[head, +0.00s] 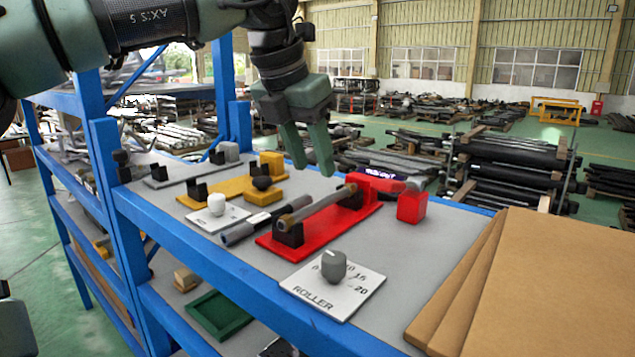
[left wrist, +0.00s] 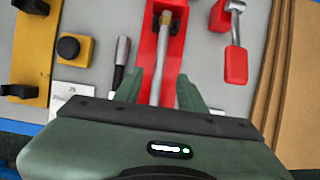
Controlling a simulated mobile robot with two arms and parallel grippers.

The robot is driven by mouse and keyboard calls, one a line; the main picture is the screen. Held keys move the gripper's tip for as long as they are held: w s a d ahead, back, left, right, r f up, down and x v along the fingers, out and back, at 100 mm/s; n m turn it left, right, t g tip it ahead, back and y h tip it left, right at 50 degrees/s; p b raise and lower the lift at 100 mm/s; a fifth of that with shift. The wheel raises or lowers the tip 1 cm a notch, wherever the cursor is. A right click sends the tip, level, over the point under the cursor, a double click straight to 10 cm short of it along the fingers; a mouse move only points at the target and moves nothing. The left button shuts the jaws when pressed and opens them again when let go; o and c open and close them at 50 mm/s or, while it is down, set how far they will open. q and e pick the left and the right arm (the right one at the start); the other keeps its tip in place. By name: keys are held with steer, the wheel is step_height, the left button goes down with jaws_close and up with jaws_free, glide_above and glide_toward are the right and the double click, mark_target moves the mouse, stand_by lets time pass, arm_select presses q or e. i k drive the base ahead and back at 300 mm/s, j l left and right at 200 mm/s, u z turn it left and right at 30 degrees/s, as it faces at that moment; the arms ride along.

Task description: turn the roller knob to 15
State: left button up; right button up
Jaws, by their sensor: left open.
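The grey roller knob (head: 333,267) stands on a white plate (head: 352,293) marked ROLLER, near the shelf's front edge. Printed numbers, including 20, run around the knob; its pointer setting is too small to read surely. My left gripper (head: 313,170) is open and empty, fingers down, above and behind the knob, over the red roller stand (head: 375,212). In the left wrist view the open fingers (left wrist: 160,90) straddle the stand's metal rod from above; the roller knob does not show there. My right gripper is not in view.
A second white plate with a white knob (head: 216,204) lies to the left. A dark-handled tool (head: 240,232), a yellow stand (head: 225,190) and a red-handled tool (head: 412,205) are nearby. Bare grey shelf lies right of the roller plate.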

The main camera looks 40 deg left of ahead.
mark_target(335, 263)
steer(key=k, duration=1)
